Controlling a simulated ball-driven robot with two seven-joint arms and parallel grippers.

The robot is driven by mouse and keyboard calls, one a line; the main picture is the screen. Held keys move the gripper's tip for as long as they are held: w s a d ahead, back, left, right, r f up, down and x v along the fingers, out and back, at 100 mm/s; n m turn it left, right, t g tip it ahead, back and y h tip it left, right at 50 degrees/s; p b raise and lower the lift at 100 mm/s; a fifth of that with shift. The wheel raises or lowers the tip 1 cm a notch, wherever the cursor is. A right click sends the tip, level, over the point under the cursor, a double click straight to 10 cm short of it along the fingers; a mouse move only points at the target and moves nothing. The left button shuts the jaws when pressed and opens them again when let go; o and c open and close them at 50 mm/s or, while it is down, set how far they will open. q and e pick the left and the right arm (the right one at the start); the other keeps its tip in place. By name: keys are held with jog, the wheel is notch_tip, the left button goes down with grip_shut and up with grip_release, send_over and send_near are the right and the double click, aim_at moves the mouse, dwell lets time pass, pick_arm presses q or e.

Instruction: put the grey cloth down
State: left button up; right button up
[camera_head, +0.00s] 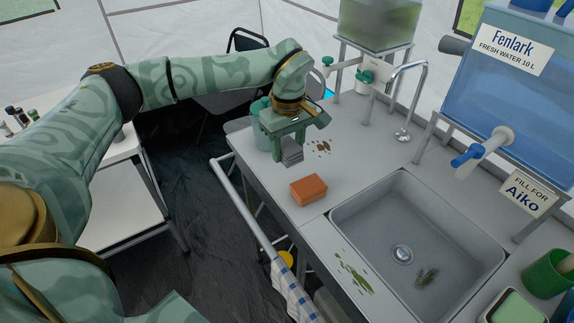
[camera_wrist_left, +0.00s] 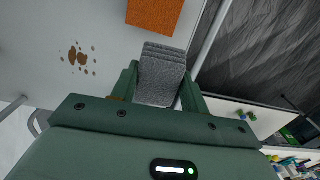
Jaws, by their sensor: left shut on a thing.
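The grey cloth (camera_wrist_left: 162,72) is a folded block with several layers, gripped between the two fingers of my left gripper (camera_wrist_left: 160,88) in the left wrist view. In the head view the cloth (camera_head: 292,153) hangs at the tips of my left gripper (camera_head: 291,140), near the left edge of the counter (camera_head: 345,185). I cannot tell whether it touches the counter. My right gripper is not in view.
An orange sponge (camera_head: 308,189) lies on the counter nearer the sink (camera_head: 420,230). Brown crumbs (camera_head: 320,147) lie right of the gripper, and a green smear (camera_head: 353,273) is left of the sink. A rail (camera_head: 250,205) with a checked towel (camera_head: 292,292) runs along the counter's edge.

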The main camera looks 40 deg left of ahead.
pick_arm(q)
jog(key=w+a+f, duration=0.1)
jog(key=f, duration=0.1)
jog(key=w+a+f+b, duration=0.2)
jog(key=f, duration=0.1)
jog(key=shift+w+f, duration=0.2)
jog(key=shift+f, duration=0.1)
notch_tip(320, 180, down, 4)
jog(key=shift+w+a+r+b, duration=0.1)
jog(key=shift+w+b, duration=0.05)
jog(key=shift+b, duration=0.9)
jog(key=shift+r, duration=0.15)
jog(key=o, duration=0.9)
notch_tip(320, 180, up, 12)
jog(key=p, duration=0.4)
jog(key=shift+p, duration=0.35)
